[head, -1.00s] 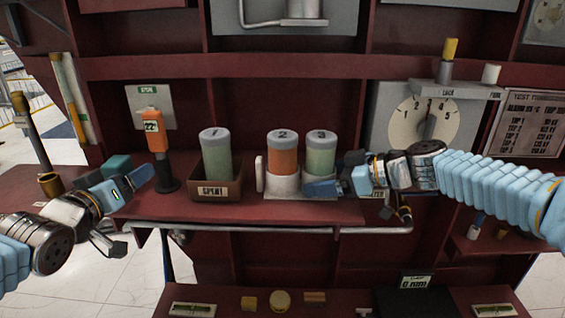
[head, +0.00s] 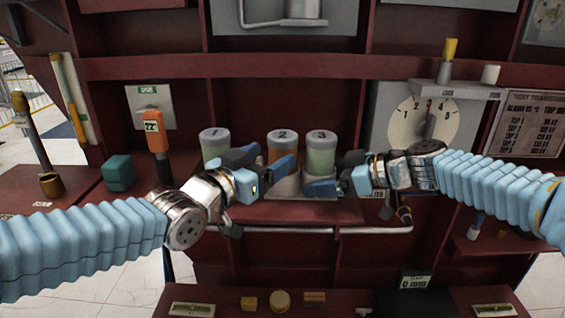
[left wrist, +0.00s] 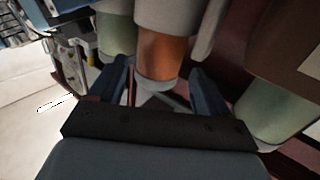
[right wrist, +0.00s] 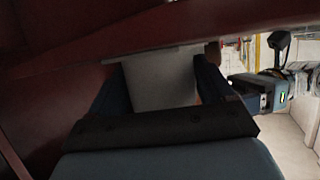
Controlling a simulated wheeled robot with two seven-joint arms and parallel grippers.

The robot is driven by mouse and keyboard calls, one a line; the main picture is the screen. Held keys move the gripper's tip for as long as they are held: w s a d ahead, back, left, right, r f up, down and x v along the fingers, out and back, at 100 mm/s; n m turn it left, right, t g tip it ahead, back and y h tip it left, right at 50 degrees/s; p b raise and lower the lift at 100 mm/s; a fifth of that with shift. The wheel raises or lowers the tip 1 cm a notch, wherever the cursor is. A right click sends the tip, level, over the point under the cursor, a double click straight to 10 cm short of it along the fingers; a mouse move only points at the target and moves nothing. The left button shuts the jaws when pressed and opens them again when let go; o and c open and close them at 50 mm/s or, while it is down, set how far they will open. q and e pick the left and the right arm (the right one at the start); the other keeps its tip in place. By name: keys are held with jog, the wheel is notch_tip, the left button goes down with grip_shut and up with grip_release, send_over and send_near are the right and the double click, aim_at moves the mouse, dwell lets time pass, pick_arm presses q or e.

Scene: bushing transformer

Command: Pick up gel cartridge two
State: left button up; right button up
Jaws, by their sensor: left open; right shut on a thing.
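Gel cartridge two (head: 282,139), orange with a grey cap marked 2, stands upright in a white holder (head: 287,187). My left gripper (head: 262,161) is open, with its fingers either side of the cartridge's orange body. In the left wrist view the orange body (left wrist: 160,55) shows between the two fingers, and I cannot tell whether they touch it. My right gripper (head: 336,173) is beside cartridge three (head: 321,157), shut on a pale part (right wrist: 160,78), which looks like the holder. The left gripper hides the lower part of cartridge two.
An orange-handled tool (head: 157,133) and a teal block (head: 118,171) stand further left. A dial panel (head: 398,122) is behind my right arm.

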aim_at(273, 149)
pick_arm(q)
jog(key=x, duration=0.3)
jog(key=shift+w+d, duration=0.25)
jog(key=shift+w, duration=0.05)
jog(key=shift+c, duration=0.2)
jog(key=c, duration=1.3)
jog(key=shift+r, duration=0.55)
jog(key=shift+c, duration=0.2)
notch_tip(273, 149, up, 6)
jog(key=shift+f, duration=0.2)
jog(key=shift+s+r, duration=0.25)
jog(key=shift+s, duration=0.4)
jog(key=s, duration=1.7)
jog(key=shift+w+f, duration=0.1)
